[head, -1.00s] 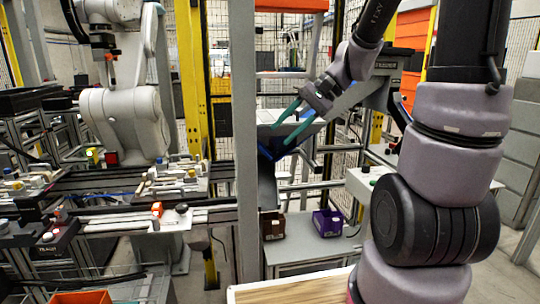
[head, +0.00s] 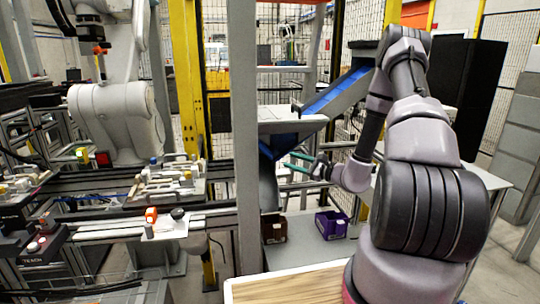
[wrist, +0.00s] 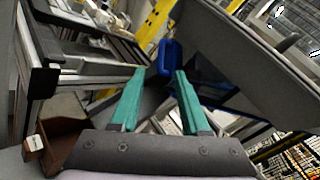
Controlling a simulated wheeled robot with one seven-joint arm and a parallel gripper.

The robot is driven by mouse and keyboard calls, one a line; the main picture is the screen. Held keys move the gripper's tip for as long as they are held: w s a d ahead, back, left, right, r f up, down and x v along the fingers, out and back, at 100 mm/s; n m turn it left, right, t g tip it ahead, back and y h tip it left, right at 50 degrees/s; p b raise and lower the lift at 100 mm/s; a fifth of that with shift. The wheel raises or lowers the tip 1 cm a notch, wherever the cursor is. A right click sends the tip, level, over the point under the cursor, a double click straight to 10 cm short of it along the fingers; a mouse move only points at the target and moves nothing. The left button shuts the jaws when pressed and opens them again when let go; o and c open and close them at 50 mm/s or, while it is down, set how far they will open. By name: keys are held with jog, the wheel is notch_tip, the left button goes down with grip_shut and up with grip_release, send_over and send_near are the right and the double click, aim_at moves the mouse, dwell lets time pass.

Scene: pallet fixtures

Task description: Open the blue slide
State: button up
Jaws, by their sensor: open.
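The blue slide (head: 337,93) is a sloping chute with a blue bed and grey side walls, running down from the upper right to the left. A small blue piece (head: 265,151) shows at its lower end, and a blue part also shows in the wrist view (wrist: 167,55) just beyond the fingertips. My gripper (head: 286,160) has teal fingers, apart and empty, pointing left close to the slide's lower end. In the wrist view the gripper (wrist: 160,73) has the blue part roughly between and beyond its tips. I cannot tell whether they touch.
A grey post (head: 244,150) stands left of the slide. A brown bin (head: 274,228) and a purple bin (head: 331,224) sit on a low grey shelf below. A wooden tabletop (head: 290,287) is in front. A white robot arm (head: 112,120) stands at the left.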

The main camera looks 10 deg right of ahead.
aim_at(268, 154)
jog(key=x, duration=1)
jog(key=shift+w+f, duration=0.3)
jog(key=shift+w, duration=0.15)
grip_shut()
dwell(0.9)
